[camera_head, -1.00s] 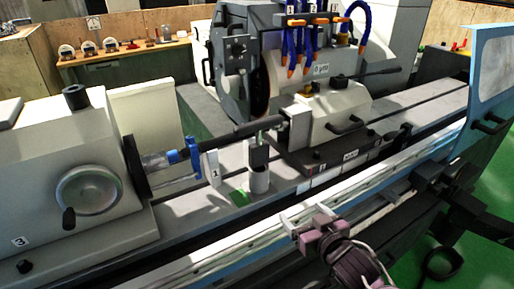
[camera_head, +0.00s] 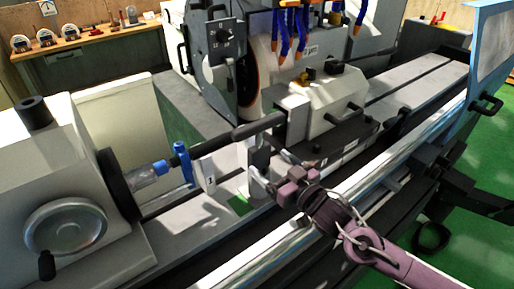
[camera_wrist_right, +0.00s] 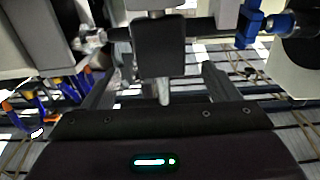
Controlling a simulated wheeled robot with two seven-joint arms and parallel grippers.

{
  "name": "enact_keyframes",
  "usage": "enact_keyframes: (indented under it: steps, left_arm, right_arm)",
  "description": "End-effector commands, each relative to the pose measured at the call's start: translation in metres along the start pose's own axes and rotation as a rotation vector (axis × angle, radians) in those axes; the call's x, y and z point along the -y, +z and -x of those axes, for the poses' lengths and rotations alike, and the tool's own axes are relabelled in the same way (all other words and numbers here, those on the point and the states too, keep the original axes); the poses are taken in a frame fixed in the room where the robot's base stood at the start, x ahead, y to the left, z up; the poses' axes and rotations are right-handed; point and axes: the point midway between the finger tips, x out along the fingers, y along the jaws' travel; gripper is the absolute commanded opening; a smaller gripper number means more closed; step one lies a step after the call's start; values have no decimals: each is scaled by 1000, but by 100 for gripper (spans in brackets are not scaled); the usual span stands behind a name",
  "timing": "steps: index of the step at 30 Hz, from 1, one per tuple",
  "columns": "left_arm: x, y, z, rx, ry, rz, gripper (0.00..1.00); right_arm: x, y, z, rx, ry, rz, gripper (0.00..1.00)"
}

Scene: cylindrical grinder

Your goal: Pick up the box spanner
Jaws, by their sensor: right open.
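An upright tool (camera_head: 260,158) with a dark block on a pale cylindrical foot stands on the machine bed below the dark round workpiece. It may be the box spanner; I cannot tell for sure. In the right wrist view its dark block (camera_wrist_right: 158,48) and a thin silver stem (camera_wrist_right: 163,91) show between my fingers. My right gripper (camera_head: 272,170) is open in front of this tool, with one finger on either side. It also shows in the right wrist view (camera_wrist_right: 158,80). Contact cannot be made out. My left gripper is not in view.
The workpiece (camera_head: 258,127) spans above the tool, with a blue clamp (camera_head: 183,162) to its left. The grinding head (camera_head: 225,50) with blue hoses stands behind. A handwheel (camera_head: 65,228) is at left. A shelf (camera_head: 85,40) with gauges is at the back.

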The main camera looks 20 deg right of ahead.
Motion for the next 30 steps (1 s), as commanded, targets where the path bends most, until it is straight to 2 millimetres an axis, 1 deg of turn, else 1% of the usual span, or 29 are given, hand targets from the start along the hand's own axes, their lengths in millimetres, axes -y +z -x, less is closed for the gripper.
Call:
enact_keyframes:
  steps: [2, 5, 8, 12, 15, 18, 25, 30]
  left_arm:
    - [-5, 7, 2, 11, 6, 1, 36]
    - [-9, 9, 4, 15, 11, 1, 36]
    - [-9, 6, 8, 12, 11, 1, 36]
    - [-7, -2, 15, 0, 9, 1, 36]
    - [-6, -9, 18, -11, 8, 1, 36]
    - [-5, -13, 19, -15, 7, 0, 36]
    - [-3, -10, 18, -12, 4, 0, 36]
    - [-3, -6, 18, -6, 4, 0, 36]
  right_arm:
    - [0, -1, -6, 0, 0, 0, 82]
    - [0, -1, -11, 0, 0, 0, 82]
    - [0, -3, -23, -1, 1, 0, 82]
    - [0, -3, -43, -2, 1, 0, 82]
    - [1, -2, -54, 0, -1, 0, 82]
    - [1, -1, -59, 1, -1, 1, 82]
    - [1, 1, -59, 2, -2, 1, 82]
    - [1, 0, -59, 2, -1, 1, 60]
